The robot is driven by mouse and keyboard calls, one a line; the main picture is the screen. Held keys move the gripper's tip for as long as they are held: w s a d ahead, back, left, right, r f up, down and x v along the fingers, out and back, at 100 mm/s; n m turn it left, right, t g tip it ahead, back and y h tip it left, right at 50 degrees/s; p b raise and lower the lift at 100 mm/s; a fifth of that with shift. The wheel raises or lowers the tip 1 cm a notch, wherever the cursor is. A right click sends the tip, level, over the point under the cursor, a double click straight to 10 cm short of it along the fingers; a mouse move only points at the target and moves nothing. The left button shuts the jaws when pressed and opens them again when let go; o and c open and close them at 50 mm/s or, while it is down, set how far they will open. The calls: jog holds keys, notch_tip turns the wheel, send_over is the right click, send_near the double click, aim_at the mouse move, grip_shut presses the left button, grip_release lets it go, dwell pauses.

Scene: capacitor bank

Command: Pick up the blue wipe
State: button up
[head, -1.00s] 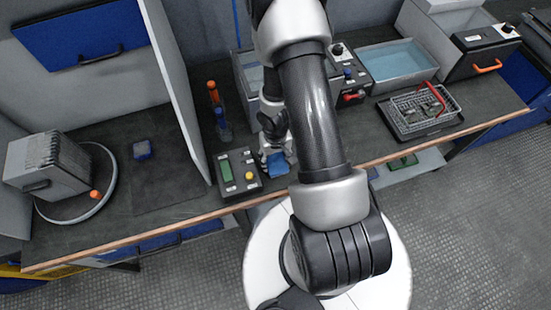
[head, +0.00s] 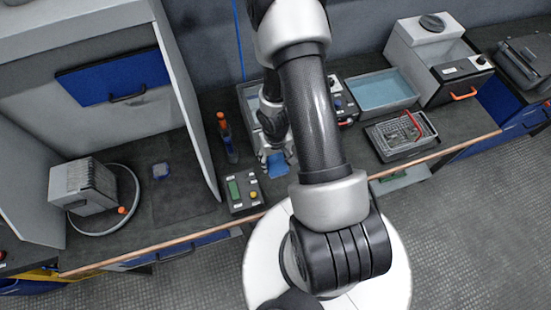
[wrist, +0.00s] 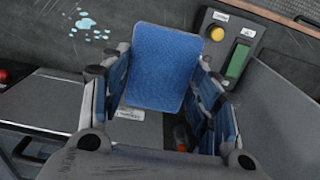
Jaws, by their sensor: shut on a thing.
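The blue wipe (wrist: 162,68) is a flat, textured blue piece held between the two fingers of my gripper (wrist: 160,95) in the wrist view. The fingers have blue pads and are closed on its sides. In the head view the wipe (head: 277,166) shows as a small blue patch below my gripper (head: 272,153), near the front of the bench. My arm hides part of the bench around it.
A control box (head: 244,190) with a green display and yellow button stands left of my gripper. Light-blue droplets (wrist: 90,25) lie on the dark bench. A partition (head: 192,125), a bath (head: 382,92) and a wire basket (head: 402,134) stand nearby.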

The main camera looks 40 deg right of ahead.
aim_at(276, 161)
notch_tip(276, 161, up, 10)
jog(key=p, duration=0.9)
jog(key=shift+r, duration=0.25)
